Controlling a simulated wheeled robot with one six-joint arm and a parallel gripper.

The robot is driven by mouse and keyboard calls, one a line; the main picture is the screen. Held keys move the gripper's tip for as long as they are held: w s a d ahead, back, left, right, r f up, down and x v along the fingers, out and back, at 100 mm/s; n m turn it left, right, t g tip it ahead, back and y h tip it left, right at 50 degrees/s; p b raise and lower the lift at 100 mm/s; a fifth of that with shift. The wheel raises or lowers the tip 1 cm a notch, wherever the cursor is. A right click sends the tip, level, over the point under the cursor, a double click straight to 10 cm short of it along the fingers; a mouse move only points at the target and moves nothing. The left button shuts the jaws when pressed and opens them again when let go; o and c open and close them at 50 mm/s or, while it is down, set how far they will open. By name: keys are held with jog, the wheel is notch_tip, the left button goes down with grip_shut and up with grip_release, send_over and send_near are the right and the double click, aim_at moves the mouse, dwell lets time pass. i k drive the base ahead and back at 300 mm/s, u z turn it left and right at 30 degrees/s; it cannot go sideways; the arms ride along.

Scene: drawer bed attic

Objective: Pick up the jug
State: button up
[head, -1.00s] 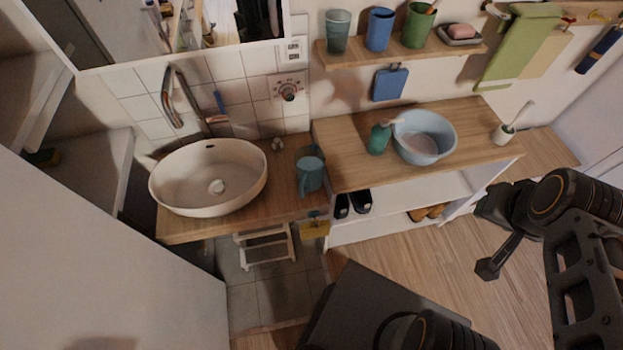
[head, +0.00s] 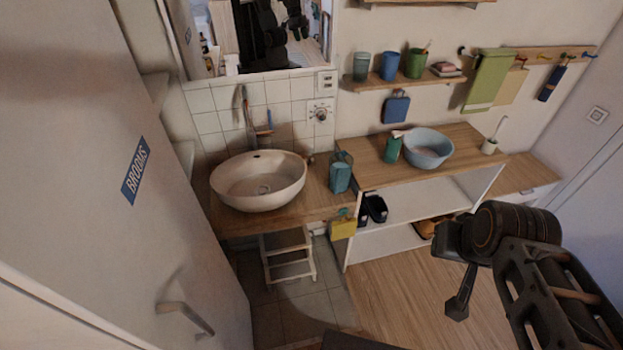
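The jug looks to be the teal vessel (head: 340,179) standing upright on the wooden counter, just right of the white oval basin (head: 258,182). Its handle is hard to make out from this angle. My arm reaches in at the right of the head view. A dark finger-like part at its end, my gripper (head: 459,303), hangs over the floor, well right of and apart from the jug. Its opening cannot be made out, and nothing shows held in it.
A higher wooden bench to the right carries a light blue basin (head: 428,147), a green bottle (head: 393,149) and a brush holder (head: 489,146). A shelf (head: 412,81) with several cups hangs above. A step stool (head: 289,262) sits below the counter.

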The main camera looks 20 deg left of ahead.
aim_at(341, 164)
jog(key=u, duration=1.25)
jog(key=i, duration=1)
jog(key=z, duration=0.05)
